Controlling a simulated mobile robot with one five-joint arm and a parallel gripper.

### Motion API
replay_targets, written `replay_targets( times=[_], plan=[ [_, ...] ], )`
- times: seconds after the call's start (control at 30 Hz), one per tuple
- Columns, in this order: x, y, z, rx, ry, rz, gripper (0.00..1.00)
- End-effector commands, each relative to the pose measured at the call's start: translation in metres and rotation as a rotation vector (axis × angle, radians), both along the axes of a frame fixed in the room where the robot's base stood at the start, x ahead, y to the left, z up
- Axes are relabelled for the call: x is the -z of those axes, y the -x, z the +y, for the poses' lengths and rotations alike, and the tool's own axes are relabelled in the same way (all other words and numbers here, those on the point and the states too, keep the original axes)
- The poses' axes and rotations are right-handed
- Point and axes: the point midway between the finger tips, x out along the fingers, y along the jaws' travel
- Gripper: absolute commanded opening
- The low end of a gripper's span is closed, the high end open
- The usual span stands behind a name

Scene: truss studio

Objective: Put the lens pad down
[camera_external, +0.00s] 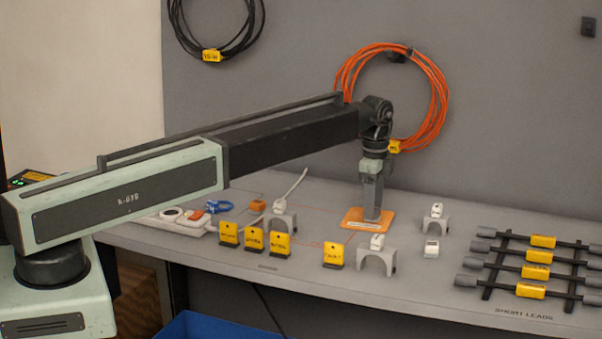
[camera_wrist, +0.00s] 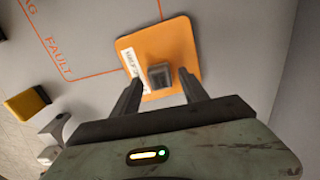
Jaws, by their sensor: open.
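The lens pad appears to be the flat orange plate with a white label strip. It lies on the grey bench in the external view (camera_external: 352,221) and fills the upper middle of the wrist view (camera_wrist: 180,42). A small grey block stands up from its middle in the wrist view (camera_wrist: 160,75). My gripper (camera_wrist: 160,78) is open, with one finger on each side of this block and a gap visible. In the external view my gripper (camera_external: 372,214) points straight down onto the pad and hides its middle.
Yellow tags (camera_external: 254,240) stand in front. Grey arches with white pieces flank the pad, one at front right (camera_external: 376,259). A rack with yellow-labelled bars (camera_external: 537,271) is at right. Orange cable (camera_external: 440,95) hangs on the wall behind. An orange outline and "FAULT" lettering mark the bench (camera_wrist: 60,58).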

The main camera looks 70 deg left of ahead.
Motion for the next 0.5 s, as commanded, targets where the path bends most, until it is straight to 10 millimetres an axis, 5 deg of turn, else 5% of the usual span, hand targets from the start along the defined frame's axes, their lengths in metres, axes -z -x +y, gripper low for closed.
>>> replay_targets(
  times=[0.5],
  plan=[
    [-0.108,0.000,0.000,0.000,0.000,0.000,0.52]
  ],
)
